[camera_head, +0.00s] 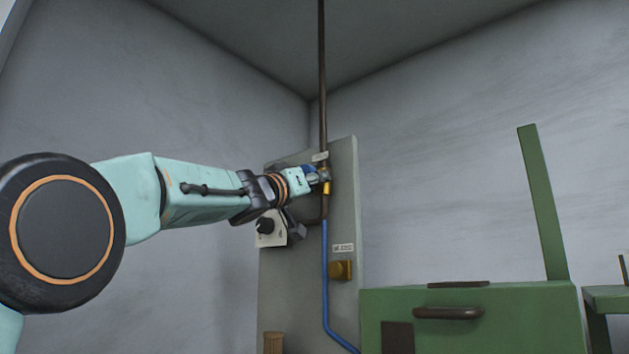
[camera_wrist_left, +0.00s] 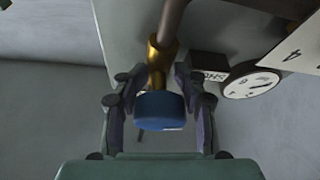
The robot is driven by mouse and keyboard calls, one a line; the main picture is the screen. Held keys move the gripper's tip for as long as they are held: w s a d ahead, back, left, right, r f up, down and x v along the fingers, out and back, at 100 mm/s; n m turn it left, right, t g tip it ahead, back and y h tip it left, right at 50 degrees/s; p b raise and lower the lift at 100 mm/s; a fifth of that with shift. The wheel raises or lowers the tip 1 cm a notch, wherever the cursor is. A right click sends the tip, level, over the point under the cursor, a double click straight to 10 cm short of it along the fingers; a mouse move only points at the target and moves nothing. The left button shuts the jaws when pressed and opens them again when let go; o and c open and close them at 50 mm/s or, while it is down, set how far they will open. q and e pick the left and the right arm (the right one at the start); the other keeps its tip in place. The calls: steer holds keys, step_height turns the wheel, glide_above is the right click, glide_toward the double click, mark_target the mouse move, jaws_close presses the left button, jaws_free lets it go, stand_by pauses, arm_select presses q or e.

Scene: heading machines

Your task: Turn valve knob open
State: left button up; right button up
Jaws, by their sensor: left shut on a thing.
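The valve knob is a blue round cap (camera_wrist_left: 160,110) on a brass valve body (camera_wrist_left: 158,56), which joins a dark pipe. In the head view, the brass valve (camera_head: 327,187) sits on the pipe in front of the grey panel. My left gripper (camera_wrist_left: 160,103) is shut on the blue knob, with one finger on each side of it. In the head view, my left gripper (camera_head: 317,177) reaches in from the left to the valve, and its fingers partly hide the knob. My right gripper is not in view.
A grey upright panel (camera_head: 343,210) carries the dark pipe (camera_head: 322,80) and a blue pipe (camera_head: 325,270). A yellow box (camera_head: 341,270) is lower on the panel. A green machine (camera_head: 480,325) stands at right. The wrist view shows a round gauge (camera_wrist_left: 250,84) beside the valve.

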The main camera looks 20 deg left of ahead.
arm_select(q)
steer(key=shift+s+a+r+m, duration=0.15)
steer(key=shift+r+m, duration=0.2)
steer(key=shift+m, duration=0.15)
steer(key=shift+m+h+p, duration=0.3)
steer(key=shift+h+p, duration=0.05)
steer(key=shift+h, duration=0.05)
steer(key=shift+s+a+r+m+h, duration=0.1)
steer(key=shift+m+h, duration=0.5)
steer(key=shift+m, duration=0.5)
steer(key=shift+m+g+h, duration=0.5)
steer(key=shift+m+h, duration=0.25)
steer(key=shift+m, duration=0.85)
steer(key=shift+m+g+h, duration=0.5)
steer(key=shift+m+h, duration=0.25)
steer(key=shift+m, duration=0.85)
steer(key=shift+c, duration=0.4)
